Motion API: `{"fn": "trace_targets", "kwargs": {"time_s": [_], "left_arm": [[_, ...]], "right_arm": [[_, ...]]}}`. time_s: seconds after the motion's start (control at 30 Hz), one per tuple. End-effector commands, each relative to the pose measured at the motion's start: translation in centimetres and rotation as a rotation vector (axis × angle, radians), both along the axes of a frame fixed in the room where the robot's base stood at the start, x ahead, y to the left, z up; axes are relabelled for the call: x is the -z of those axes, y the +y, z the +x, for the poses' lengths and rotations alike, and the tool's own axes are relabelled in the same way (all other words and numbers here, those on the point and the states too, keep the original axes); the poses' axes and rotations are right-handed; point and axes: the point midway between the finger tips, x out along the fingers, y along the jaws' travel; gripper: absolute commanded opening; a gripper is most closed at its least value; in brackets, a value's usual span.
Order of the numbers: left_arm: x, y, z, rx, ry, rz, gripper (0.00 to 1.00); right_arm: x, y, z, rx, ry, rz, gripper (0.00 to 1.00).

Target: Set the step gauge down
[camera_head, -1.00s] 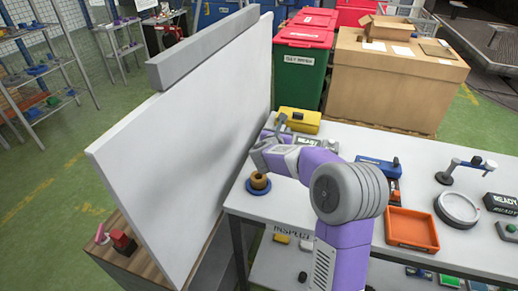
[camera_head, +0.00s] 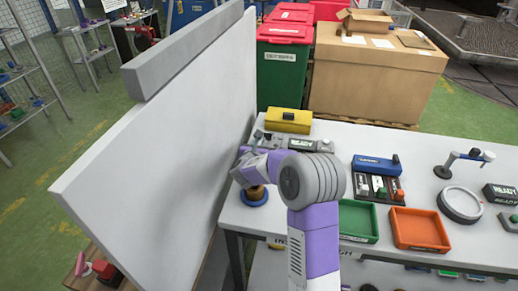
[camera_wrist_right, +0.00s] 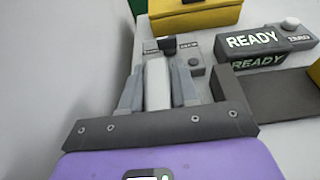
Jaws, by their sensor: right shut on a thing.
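My right gripper (camera_head: 247,160) is over the far left corner of the white table, beside the big white panel. In the right wrist view its two grey fingers (camera_wrist_right: 158,92) are shut on a pale grey bar with a dark end, which I take to be the step gauge (camera_wrist_right: 158,82). Whether the gauge touches the table cannot be told. In the head view the arm and fingers hide most of it. My left gripper is not in view.
A brown ring on a blue base (camera_head: 254,199) sits just below the gripper in the picture. A yellow case (camera_head: 288,121) and a READY box (camera_wrist_right: 262,40) are behind. The white panel (camera_head: 165,150) stands close on the left. Green (camera_head: 358,222) and orange (camera_head: 420,231) trays lie right.

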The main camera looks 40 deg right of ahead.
Motion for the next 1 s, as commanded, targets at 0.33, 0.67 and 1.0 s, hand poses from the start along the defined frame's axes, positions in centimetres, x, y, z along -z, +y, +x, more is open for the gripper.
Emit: {"fn": "trace_targets", "kwargs": {"time_s": [0.33,0.67,1.0], "left_arm": [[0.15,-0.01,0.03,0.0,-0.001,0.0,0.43],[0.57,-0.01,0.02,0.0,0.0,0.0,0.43],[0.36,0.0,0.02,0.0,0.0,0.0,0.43]], "right_arm": [[0.44,-0.03,0.01,0.001,-0.003,-0.001,0.0],[0.71,-0.01,0.01,0.0,-0.002,-0.001,0.54],[0.58,-0.01,0.01,0.0,-0.002,-0.001,0.55]]}}
